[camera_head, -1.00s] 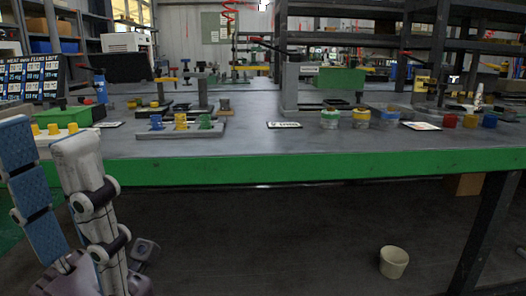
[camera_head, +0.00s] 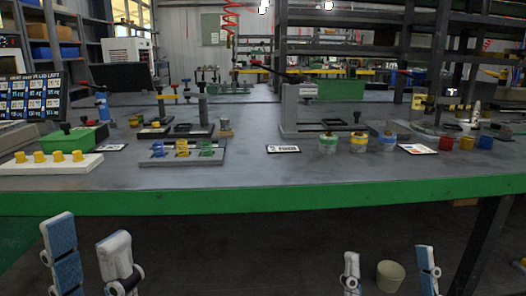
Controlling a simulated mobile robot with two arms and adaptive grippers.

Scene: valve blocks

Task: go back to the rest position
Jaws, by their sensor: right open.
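My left gripper (camera_head: 88,232) is at the lower left in the head view. Its two fingers stand upright and apart, with nothing visible between them. My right gripper (camera_head: 388,255) is at the lower right, its fingers spread and empty. Both grippers show in front of the green front edge of the workbench (camera_head: 260,198), lower in the picture than the bench top. Neither appears to touch anything. The wrists are cut off by the bottom of the picture.
On the bench are a white block with yellow knobs (camera_head: 30,167), a grey tray with coloured valves (camera_head: 160,159), several round jars (camera_head: 328,145) and a press (camera_head: 300,110). A beige bucket (camera_head: 390,276) stands on the floor beside my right gripper.

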